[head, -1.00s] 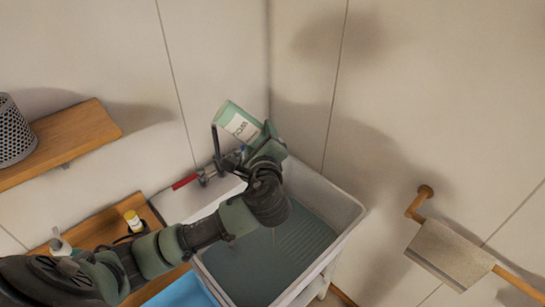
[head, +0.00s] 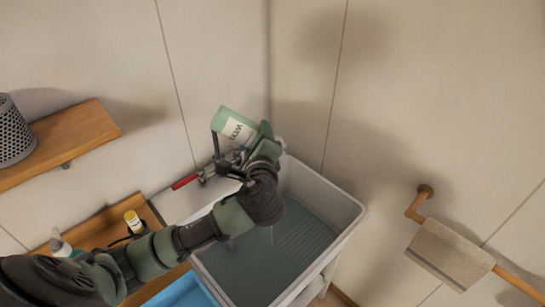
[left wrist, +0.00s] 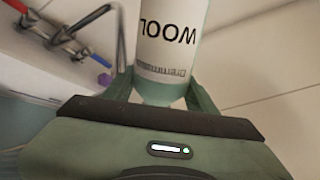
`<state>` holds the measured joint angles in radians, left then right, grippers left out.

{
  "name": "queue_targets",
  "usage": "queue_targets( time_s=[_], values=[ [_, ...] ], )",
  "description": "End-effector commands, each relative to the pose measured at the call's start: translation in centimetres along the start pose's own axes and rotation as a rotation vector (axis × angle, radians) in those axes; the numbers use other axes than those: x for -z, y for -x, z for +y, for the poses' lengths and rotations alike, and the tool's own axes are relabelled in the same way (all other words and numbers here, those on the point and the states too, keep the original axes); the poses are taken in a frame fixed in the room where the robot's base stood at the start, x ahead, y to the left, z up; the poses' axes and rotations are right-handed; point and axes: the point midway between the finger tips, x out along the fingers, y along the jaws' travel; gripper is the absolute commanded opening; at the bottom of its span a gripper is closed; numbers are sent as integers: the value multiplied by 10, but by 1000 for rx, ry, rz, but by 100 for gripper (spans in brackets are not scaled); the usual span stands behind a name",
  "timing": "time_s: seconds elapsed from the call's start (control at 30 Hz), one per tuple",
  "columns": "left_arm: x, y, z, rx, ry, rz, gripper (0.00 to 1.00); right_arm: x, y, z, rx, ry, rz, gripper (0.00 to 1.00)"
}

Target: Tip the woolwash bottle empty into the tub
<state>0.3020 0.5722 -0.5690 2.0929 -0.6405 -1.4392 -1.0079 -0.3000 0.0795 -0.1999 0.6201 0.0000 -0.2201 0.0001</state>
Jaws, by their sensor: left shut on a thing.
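The woolwash bottle (head: 236,128) is green with a white label and is tilted above the back of the tub in the head view. In the left wrist view the bottle (left wrist: 172,45) shows its label, with the letters "WOOL" upside down. My left gripper (head: 248,158) is shut on the bottle, its fingers on both sides. The tub (head: 345,212) is a pale basin with a ribbed slope and grey-green inside, below my left gripper. The bottle's mouth is hidden, and I cannot tell whether liquid runs out. My right gripper is not in view.
A wooden shelf (head: 75,140) holds a perforated metal holder (head: 14,135). A yellow-capped bottle (head: 133,220) stands left of the tub, near a blue bin (head: 185,292). A towel (head: 450,252) hangs at right.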

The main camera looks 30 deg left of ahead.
Motion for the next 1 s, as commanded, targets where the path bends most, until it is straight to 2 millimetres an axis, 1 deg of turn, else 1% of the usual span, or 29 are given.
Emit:
queue_targets(
  time_s=[0.03, 0.1, 0.37, 0.47, 0.6, 0.63, 0.7, 0.9, 1.0],
  values=[
    [-2, 0, 7, -4, 96, 20, 13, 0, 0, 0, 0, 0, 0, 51],
    [-2, -2, 11, -4, 200, 41, 13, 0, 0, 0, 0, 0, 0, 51],
    [-2, -2, 13, -2, 284, 57, 13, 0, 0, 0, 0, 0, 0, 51],
    [-2, -3, 17, -3, 365, 74, 13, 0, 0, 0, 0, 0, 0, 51],
    [-1, -4, 24, -3, 526, 106, 13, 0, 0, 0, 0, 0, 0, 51],
    [2, -6, 29, -1, 551, 111, 13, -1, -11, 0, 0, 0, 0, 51],
    [4, -7, 32, 1, 606, 121, 13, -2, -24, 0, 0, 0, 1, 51],
    [6, -8, 38, 0, 750, 151, 13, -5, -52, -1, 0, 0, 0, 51],
    [-9, -7, 37, 3, 875, 174, 13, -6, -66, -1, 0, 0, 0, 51]
  ],
)
